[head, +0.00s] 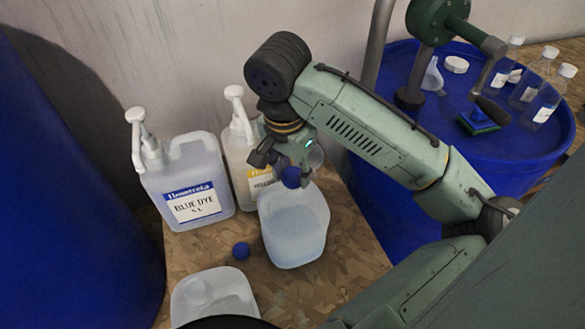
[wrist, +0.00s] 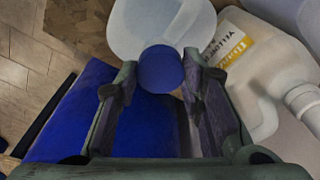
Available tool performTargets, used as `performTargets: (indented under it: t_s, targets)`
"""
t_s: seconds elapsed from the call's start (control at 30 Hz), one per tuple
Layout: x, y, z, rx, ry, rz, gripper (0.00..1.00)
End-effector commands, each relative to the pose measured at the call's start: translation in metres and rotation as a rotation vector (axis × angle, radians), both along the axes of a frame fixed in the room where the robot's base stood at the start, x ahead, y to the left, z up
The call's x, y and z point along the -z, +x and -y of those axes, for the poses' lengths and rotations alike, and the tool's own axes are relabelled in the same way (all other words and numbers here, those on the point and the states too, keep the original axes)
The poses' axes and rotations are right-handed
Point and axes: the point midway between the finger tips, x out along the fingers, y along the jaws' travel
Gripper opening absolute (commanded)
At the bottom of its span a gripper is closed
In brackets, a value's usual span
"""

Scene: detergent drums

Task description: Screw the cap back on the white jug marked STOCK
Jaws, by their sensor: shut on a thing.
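My gripper (head: 283,160) is shut on a blue round cap (head: 290,177). In the wrist view the cap (wrist: 160,69) sits between the fingertips of my gripper (wrist: 160,80). The cap overlaps the jug's far end in the head view. Its neck is hidden, and I cannot tell whether the cap touches it. No STOCK marking is readable.
A BLUE DYE pump jug (head: 187,180) and a yellow-labelled pump jug (head: 240,160) stand behind. Blue drums (head: 75,190) flank the surface; bottles (head: 540,100) stand on the right one.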

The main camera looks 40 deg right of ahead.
Motion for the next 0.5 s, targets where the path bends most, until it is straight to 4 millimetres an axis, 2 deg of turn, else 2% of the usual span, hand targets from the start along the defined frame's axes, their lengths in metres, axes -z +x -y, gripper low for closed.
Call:
performTargets:
  t_s: [0.2, 0.3, 0.5]
  targets:
    - [0.0013, 0.0003, 0.0001, 0.301, 0.000, -0.004, 0.04]
    - [0.0015, 0.0005, -0.0001, 0.396, -0.001, -0.004, 0.04]
    - [0.0017, 0.0004, -0.0004, 0.437, 0.001, -0.004, 0.04]
